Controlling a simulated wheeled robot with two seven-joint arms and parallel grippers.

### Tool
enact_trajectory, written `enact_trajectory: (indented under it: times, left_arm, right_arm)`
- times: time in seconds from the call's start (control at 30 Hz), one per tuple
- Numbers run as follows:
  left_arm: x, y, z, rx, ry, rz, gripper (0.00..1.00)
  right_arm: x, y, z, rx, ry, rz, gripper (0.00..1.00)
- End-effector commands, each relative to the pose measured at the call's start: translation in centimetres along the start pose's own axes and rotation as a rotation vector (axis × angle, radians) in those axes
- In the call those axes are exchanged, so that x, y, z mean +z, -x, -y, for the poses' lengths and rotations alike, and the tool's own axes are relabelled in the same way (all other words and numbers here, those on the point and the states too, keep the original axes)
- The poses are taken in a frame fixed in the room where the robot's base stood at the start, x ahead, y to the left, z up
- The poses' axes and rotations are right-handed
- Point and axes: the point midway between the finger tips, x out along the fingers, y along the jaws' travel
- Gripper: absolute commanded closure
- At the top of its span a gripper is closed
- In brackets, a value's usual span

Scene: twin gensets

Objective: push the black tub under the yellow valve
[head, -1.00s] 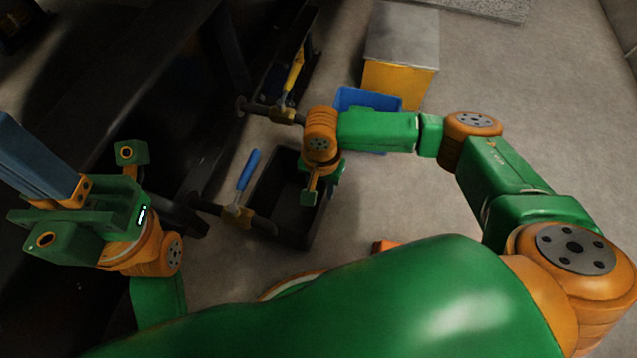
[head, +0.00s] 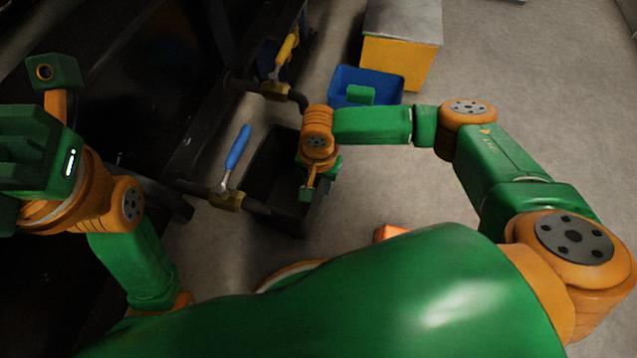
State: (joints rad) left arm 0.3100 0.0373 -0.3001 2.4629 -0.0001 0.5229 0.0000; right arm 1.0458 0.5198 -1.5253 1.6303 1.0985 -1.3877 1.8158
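The black tub (head: 262,160) stands on the floor in the middle of the head view, beside the dark machine frame. The outlet pipe of the blue-handled valve (head: 228,200) reaches over its near end. The yellow valve (head: 286,52) is farther back, and its pipe bends down just beyond the tub's far end. My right gripper (head: 308,190) points down at the tub's right side; its finger opening is hidden, and contact with the wall is unclear. My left gripper (head: 54,76) is at the far left, away from the tub, with only one finger clearly showing.
A blue bin (head: 395,84) with a green block (head: 360,94) in it stands behind my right forearm, before a yellow box with a grey top (head: 398,60). An orange object (head: 390,232) lies on the floor near my arm. Floor on the right is clear.

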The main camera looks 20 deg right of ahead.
Motion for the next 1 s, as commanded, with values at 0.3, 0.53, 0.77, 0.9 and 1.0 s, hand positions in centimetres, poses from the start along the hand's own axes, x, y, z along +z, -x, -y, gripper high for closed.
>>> enact_trajectory:
  times: [0.3,0.53,0.77,0.9,1.0]
  left_arm:
    - [0.03,0.01,0.00,0.000,0.000,0.001,1.00]
    - [0.06,0.04,-0.01,0.000,0.001,0.003,1.00]
    - [0.07,0.05,-0.01,0.000,0.001,0.003,1.00]
    - [0.07,0.05,-0.01,0.000,0.001,0.003,1.00]
    - [0.07,0.05,-0.01,0.000,0.001,0.003,1.00]
  right_arm:
    - [0.00,0.03,0.00,0.000,0.000,0.000,1.00]
    - [0.00,0.02,-0.01,0.000,0.000,0.000,1.00]
    - [0.00,0.02,-0.02,0.000,0.000,0.000,1.00]
    - [0.00,0.02,-0.02,0.000,0.000,0.000,1.00]
    - [0.00,0.02,-0.02,0.001,0.000,0.000,1.00]
